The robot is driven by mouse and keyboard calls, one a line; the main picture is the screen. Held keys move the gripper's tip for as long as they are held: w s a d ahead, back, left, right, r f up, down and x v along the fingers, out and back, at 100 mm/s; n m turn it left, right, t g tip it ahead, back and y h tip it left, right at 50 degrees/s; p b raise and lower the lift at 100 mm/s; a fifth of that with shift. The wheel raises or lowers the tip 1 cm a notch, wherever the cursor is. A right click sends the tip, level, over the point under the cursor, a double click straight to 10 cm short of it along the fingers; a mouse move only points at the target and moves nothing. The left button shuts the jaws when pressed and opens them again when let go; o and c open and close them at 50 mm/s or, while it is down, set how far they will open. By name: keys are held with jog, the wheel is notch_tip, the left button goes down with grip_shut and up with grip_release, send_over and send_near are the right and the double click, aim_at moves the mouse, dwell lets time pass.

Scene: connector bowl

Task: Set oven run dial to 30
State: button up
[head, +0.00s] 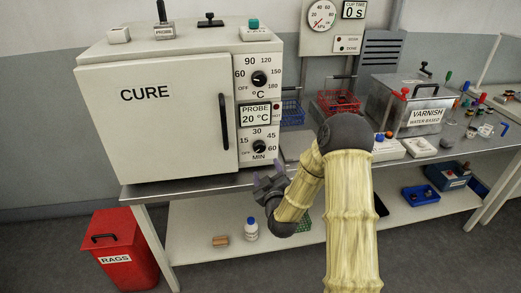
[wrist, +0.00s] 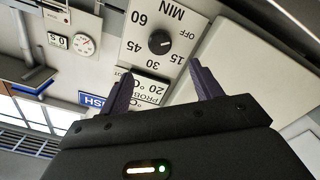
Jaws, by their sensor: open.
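The cure oven (head: 150,120) stands on the bench with its door closed. Its run dial (head: 259,146) is the lower black knob, labelled MIN and marked OFF, 15, 30, 45 and 60. The dial also shows upside down in the wrist view (wrist: 159,42); I cannot read its setting surely, though a small light mark seems to face the OFF side. My gripper (head: 268,178) is open and empty, below and in front of the dial. In the wrist view its two fingertips (wrist: 160,70) point toward the dial and are apart from it.
Above the run dial are the probe display (head: 255,114) reading 20 °C and the temperature dial (head: 259,79). The oven door handle (head: 223,121) sticks out left of the panel. Red basket (head: 338,103) and varnish tank (head: 410,98) stand to the right.

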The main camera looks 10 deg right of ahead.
aim_at(260, 149)
jog(key=w+p, duration=0.1)
jog(key=w, duration=1)
jog(key=shift+w+p, duration=0.4)
jog(key=c, duration=1)
